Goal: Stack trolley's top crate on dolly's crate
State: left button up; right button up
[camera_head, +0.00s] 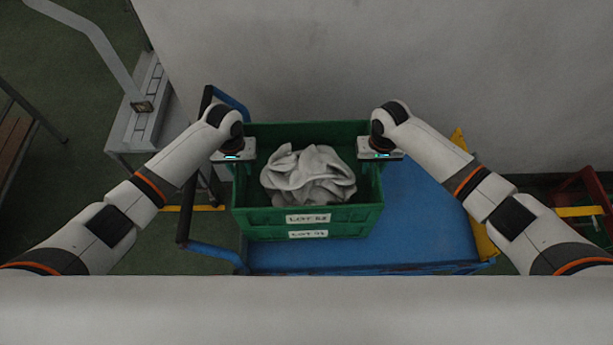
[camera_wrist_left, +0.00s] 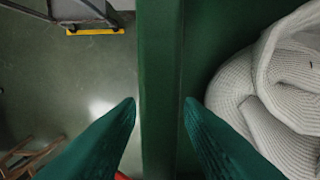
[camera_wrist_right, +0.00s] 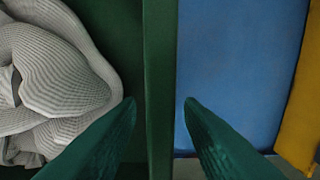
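A green top crate (camera_head: 350,213) holding crumpled pale grey socks (camera_head: 308,175) sits on a second green crate (camera_head: 350,230) on the blue trolley (camera_head: 425,215). Each crate has a white label on its near face; the writing is hard to read. My left gripper (camera_head: 240,158) is at the left wall and my right gripper (camera_head: 373,157) is at the right wall. In the left wrist view, the open fingers straddle the left wall (camera_wrist_left: 160,70). In the right wrist view, the open fingers straddle the right wall (camera_wrist_right: 160,70). Both show gaps beside the wall. I cannot identify the dolly's crate for sure.
A grey wall (camera_head: 400,60) stands behind the trolley. The trolley's blue handle (camera_head: 213,254) is left of the crates. A red object (camera_head: 585,195) with a yellow bar is at the right edge. A grey bench-like stand (camera_head: 140,120) is at the left.

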pick_arm(q)
jog(key=shift+f, duration=0.3)
pick_arm(e)
jog(key=shift+f, duration=0.3)
pick_arm(q)
jog(key=shift+c, duration=0.4)
pick_arm(e)
jog(key=shift+c, duration=0.4)
pick_arm(q)
grip_shut()
pick_arm(e)
grip_shut()
pick_arm(q)
jog(key=shift+r, duration=0.15)
pick_arm(e)
jog(key=shift+r, duration=0.1)
